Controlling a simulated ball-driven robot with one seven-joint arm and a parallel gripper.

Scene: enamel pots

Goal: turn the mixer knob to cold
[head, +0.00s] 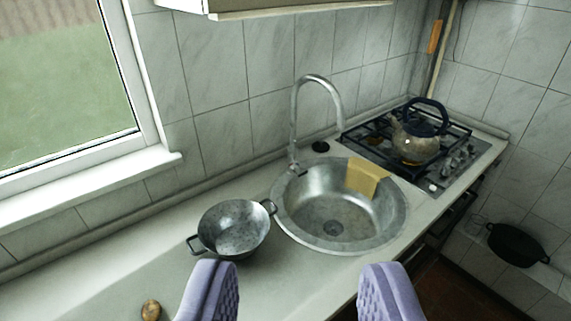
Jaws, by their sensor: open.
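The mixer (296,118) is a tall grey tap with a curved spout, standing at the back left rim of the round metal sink (333,228). Its knob (293,169) seems to be the small part low on the tap; it is too small to tell which way it is turned. My gripper (293,290) shows as two lilac ridged fingers at the bottom of the view. They are wide apart with nothing between them. The gripper is nearer to me than the sink and well short of the mixer.
A speckled pot (233,229) with two handles stands left of the sink. A yellow cloth (366,177) hangs over the sink's rim. A kettle (416,142) stands on the gas hob (462,160). A brown object (150,310) lies at the front left. The counter left of the pot is mostly clear.

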